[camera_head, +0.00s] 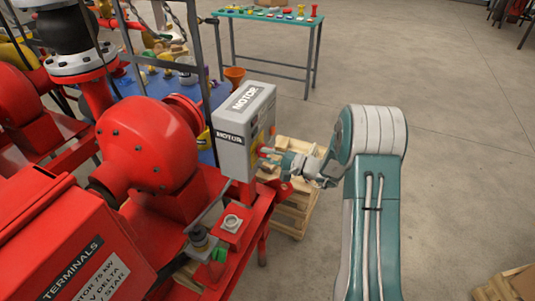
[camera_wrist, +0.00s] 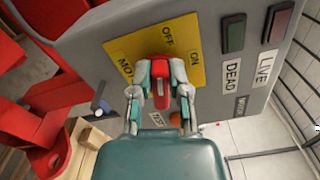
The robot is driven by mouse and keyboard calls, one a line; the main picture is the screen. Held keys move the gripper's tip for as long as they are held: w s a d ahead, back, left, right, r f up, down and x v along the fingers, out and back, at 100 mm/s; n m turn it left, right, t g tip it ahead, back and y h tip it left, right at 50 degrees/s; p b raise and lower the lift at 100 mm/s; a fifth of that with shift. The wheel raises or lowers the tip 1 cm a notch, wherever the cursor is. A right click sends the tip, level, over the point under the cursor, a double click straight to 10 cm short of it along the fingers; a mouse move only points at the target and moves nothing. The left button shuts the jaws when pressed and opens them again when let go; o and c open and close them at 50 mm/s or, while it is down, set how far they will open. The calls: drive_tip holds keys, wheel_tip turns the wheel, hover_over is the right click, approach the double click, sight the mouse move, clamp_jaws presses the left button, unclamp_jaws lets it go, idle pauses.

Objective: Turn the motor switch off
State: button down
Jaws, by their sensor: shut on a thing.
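The grey motor switch box (camera_head: 235,155) stands on the red pump skid, marked MOTOR on its top and side. In the wrist view its face carries a yellow plate (camera_wrist: 128,47) lettered OFF, ON and MOTOR. The red switch handle (camera_wrist: 159,68) sits at the plate's lower edge, below the OFF lettering in this view. My gripper (camera_wrist: 160,82) is shut on the handle, one finger on each side. In the head view my gripper (camera_head: 276,156) reaches the box face from the right. The fingers hide part of the handle, and I cannot tell its exact setting.
The box face also has a dark green window (camera_wrist: 233,34) by DEAD and a dark red window (camera_wrist: 279,22) by LIVE. A wooden pallet (camera_head: 298,208) lies below the box. A teal table (camera_head: 262,17) stands behind. The floor at right is mostly clear.

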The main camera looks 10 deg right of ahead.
drive_tip(key=shift+s+a+f+n, duration=0.1)
drive_tip(key=shift+f+n, duration=0.1)
drive_tip(key=shift+n, duration=0.55)
drive_tip(key=shift+f+n, duration=0.2)
drive_tip(key=shift+n, duration=0.55)
drive_tip(key=shift+f, duration=0.1)
drive_tip(key=c, duration=0.6)
unclamp_jaws()
drive_tip(key=shift+s+d, duration=0.1)
drive_tip(key=shift+d, duration=0.1)
drive_tip(key=v, duration=1.1)
drive_tip(key=shift+d, duration=0.2)
